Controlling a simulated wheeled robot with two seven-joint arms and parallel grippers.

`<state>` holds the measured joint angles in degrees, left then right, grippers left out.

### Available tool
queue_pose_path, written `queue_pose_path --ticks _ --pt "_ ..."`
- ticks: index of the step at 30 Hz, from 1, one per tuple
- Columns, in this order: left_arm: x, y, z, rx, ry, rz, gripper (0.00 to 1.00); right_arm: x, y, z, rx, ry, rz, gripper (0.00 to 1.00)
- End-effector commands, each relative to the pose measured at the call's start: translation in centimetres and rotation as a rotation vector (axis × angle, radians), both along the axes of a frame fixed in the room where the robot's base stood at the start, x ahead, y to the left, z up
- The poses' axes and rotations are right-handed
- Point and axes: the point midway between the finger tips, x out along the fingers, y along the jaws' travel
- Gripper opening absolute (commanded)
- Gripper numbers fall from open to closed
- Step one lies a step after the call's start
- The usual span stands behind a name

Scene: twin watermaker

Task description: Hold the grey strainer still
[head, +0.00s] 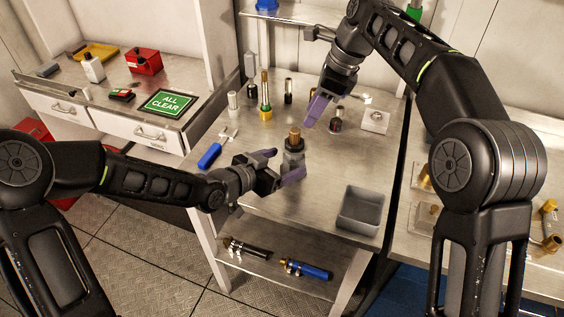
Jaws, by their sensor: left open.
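The grey strainer (294,160) stands upright on the metal bench, with a brass-coloured fitting (295,138) on top. My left gripper (278,165) is open at its left side, low near the bench. One purple finger is behind and left of the strainer, and the other is in front of its base. I cannot tell whether either finger touches it. My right gripper (317,110) points down above the bench, behind and to the right of the strainer and apart from it. Its purple fingers overlap in this view, so its opening is unclear.
A dark cylinder (336,122) stands close to my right gripper. A yellow-based post (266,100) and small cylinders stand at the back. A blue-handled tool (211,155) lies left. An empty grey tray (360,212) sits at the front right. The bench between strainer and tray is clear.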

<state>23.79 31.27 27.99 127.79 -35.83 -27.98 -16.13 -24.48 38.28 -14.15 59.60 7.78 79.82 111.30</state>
Motion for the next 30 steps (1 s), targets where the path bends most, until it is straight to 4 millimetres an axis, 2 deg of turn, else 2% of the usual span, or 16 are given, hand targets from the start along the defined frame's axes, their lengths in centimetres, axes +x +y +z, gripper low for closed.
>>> queue_pose_path --ticks 11,17,24,30 --pt "0.3 -0.2 -0.1 -0.001 0.001 0.002 0.78 0.0 0.0 0.0 0.0 0.0 0.0 0.36" --pt "1.7 -1.5 -0.9 -0.003 0.001 0.0 0.78 0.0 0.0 0.0 0.0 0.0 0.0 0.36" --pt "4.3 -3.6 -2.3 -0.002 0.001 0.002 0.78 0.0 0.0 0.0 0.0 0.0 0.0 0.36" --pt "5.4 -4.5 -3.0 0.0 0.001 0.003 0.78 0.0 0.0 0.0 0.0 0.0 0.0 0.36"
